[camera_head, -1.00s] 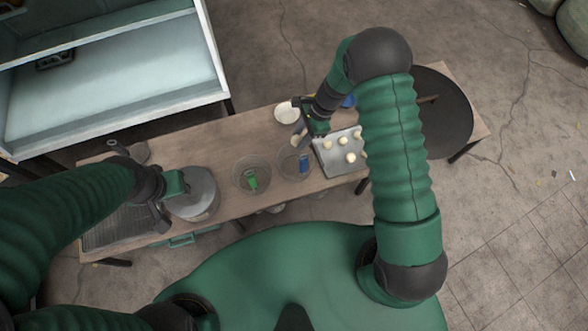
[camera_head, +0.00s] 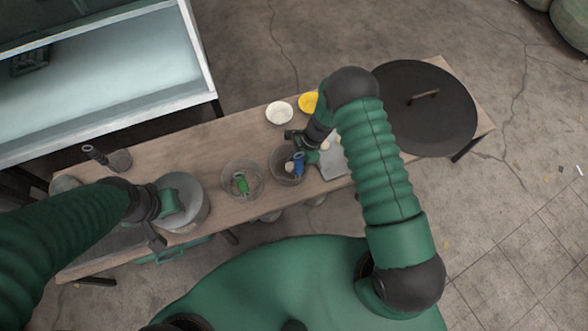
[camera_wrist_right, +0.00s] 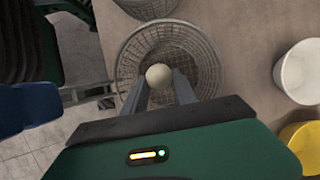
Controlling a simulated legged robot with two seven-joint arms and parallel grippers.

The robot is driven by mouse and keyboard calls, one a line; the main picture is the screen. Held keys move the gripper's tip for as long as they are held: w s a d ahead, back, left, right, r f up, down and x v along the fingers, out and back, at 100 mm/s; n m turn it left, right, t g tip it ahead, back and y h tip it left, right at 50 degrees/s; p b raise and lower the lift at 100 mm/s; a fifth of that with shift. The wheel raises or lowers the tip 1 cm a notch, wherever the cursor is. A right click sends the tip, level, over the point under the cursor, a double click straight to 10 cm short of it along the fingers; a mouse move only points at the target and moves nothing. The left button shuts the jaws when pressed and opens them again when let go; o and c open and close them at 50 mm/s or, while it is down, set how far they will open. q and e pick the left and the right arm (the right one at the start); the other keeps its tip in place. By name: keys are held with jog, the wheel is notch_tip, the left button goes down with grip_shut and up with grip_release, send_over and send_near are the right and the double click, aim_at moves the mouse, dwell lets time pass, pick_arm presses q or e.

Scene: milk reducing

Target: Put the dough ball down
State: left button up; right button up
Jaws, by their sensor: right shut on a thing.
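My right gripper (camera_head: 290,152) is over the wire basket with the blue handle (camera_head: 298,163). In the right wrist view, its two fingers (camera_wrist_right: 160,90) are shut on a pale round dough ball (camera_wrist_right: 158,76). The round wire basket (camera_wrist_right: 207,65) lies behind and below the ball in that view; the ball's height above its bottom is hard to tell. A metal tray (camera_head: 333,168) with pale dough balls is just right of the basket, mostly hidden by my right arm. My left gripper (camera_head: 160,225) is beside a metal pot (camera_head: 196,215); its jaw opening is unclear.
A second wire basket with a green handle (camera_head: 241,183) stands left of the first. A white bowl (camera_head: 279,112) and a yellow bowl (camera_head: 308,102) sit at the table's far edge. A large dark round lid or pan (camera_head: 440,120) covers the table's right end.

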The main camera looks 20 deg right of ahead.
notch_tip(320, 180, down, 4)
jog(key=shift+r+b, duration=0.2)
jog(key=shift+b, duration=0.35)
jog(key=shift+f, duration=0.15)
jog(key=o, duration=0.6)
jog(key=shift+o, duration=0.2)
jog(key=shift+r, duration=0.45)
jog(key=p+v, duration=0.4)
jog(key=v, duration=0.7)
jog(key=shift+d+r, duration=0.15)
jog(key=shift+r, duration=0.1)
